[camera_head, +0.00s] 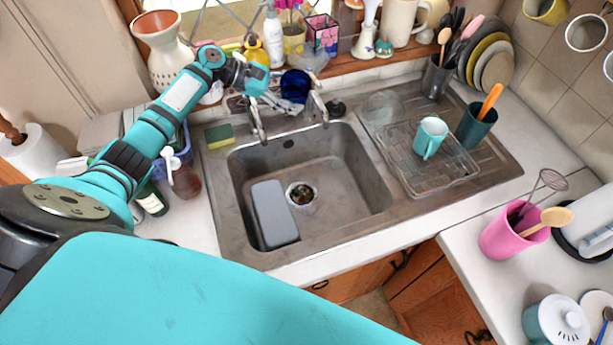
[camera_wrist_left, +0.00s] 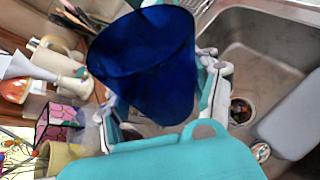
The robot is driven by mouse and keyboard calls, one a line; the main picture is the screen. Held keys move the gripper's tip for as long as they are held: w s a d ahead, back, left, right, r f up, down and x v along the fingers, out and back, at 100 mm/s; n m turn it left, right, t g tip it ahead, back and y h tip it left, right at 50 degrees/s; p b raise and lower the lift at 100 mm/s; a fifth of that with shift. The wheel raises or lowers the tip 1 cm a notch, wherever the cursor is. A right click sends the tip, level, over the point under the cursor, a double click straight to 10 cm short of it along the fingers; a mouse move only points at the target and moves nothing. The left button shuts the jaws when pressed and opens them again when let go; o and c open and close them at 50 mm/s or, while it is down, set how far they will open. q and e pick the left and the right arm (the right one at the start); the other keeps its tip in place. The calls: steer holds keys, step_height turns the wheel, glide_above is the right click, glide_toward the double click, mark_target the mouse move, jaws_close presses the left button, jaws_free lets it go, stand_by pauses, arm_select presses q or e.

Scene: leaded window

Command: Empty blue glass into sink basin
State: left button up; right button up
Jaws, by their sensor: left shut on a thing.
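The dark blue glass (camera_head: 295,86) is held by my left gripper (camera_head: 280,98) behind the sink, near the taps. In the left wrist view the blue glass (camera_wrist_left: 150,65) fills the middle, with the gripper's fingers (camera_wrist_left: 165,95) on both sides of it. Its contents cannot be made out. The grey sink basin (camera_head: 345,180) is in front of the glass, with a drain and a grey rectangular tub (camera_head: 273,214) inside. The basin also shows in the left wrist view (camera_wrist_left: 262,55). My right gripper is not in view.
Two metal taps (camera_head: 257,122) rise at the basin's back edge, close to the gripper. A drying rack with a turquoise mug (camera_head: 430,137) stands right of the basin. The window sill behind is crowded with vases and pots.

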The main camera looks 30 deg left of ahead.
arm_select(q)
steer(key=shift+s+d+f+m+t+y, duration=0.55)
steer(key=shift+s+d+m+t+y, duration=0.15)
steer(key=shift+s+m, duration=0.25)
steer(key=shift+d+f+m+t+y, duration=0.15)
steer(key=shift+f+m+t+y, duration=0.15)
steer(key=shift+m, duration=0.15)
steer(key=shift+w+f+m+t+y+b, duration=0.1)
steer(key=shift+f+m+t+y+b, duration=0.45)
steer(key=shift+b, duration=0.45)
steer(key=shift+f+m+b, duration=0.25)
steer(key=shift+f+b, duration=0.1)
steer(key=shift+b, duration=0.2)
steer(key=shift+s+d+f+m+t+y+b, duration=0.2)
steer(key=shift+f+m+t+b, duration=0.2)
steer(key=shift+f+b, duration=0.3)
steer(key=shift+s+d+f+m+t+y+b, duration=0.1)
steer(key=shift+f+m+t+y+b, duration=0.25)
steer(key=shift+f+b, duration=0.35)
steer(key=shift+s+d+f+m+t+y+b, duration=0.1)
steer(key=shift+f+m+t+b, duration=0.2)
steer(key=shift+f+m+b, duration=0.4)
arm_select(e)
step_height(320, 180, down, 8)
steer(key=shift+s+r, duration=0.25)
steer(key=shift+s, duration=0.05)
